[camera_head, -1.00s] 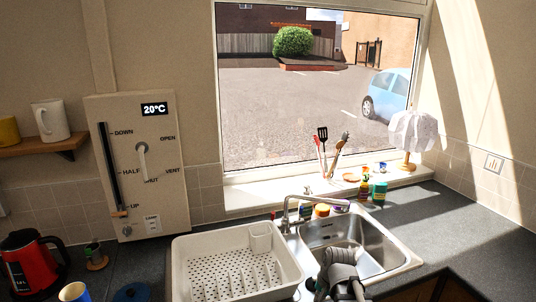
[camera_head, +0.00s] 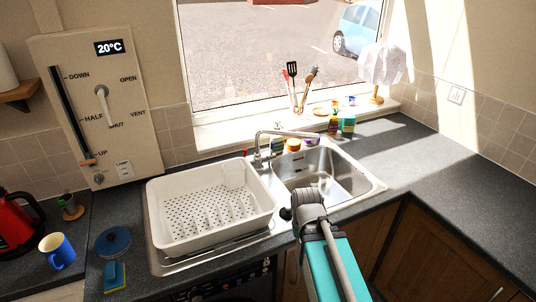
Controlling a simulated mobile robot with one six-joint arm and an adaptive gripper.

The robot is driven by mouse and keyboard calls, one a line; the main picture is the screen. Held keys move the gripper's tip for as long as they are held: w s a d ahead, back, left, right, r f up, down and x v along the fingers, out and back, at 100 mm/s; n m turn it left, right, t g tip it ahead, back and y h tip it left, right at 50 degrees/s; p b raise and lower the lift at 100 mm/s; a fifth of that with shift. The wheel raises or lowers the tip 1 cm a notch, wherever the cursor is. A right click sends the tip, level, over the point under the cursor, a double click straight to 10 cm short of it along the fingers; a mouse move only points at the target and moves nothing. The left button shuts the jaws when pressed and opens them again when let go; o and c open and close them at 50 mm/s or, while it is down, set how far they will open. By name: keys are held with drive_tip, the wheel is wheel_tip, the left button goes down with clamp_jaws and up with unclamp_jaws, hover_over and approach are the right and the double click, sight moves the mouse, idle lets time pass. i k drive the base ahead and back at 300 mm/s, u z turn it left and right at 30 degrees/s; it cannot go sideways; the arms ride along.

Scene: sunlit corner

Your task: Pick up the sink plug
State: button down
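The metal sink (camera_head: 340,197) is set in the dark worktop, with its tap (camera_head: 283,134) at the back. I cannot make out a sink plug for certain. A small dark round thing (camera_head: 285,213) shows at the near left corner of the basin, just left of my arm; I cannot tell whether it is the plug or part of my gripper. My gripper (camera_head: 309,192) is at the near edge of the sink, seen from behind. Its fingertips are hidden, so its opening does not show. My arm covers part of the near sink rim.
A white dish rack (camera_head: 262,203) stands left of the sink. A blue mug (camera_head: 58,251), a blue round-topped thing (camera_head: 115,240) and a red kettle (camera_head: 17,228) are further left. Utensils (camera_head: 294,88) and small jars stand behind the sink. The right worktop (camera_head: 455,200) is clear.

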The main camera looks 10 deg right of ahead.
sight(286, 212)
drive_tip(key=z, duration=1.8)
drive_tip(key=k, duration=1.2)
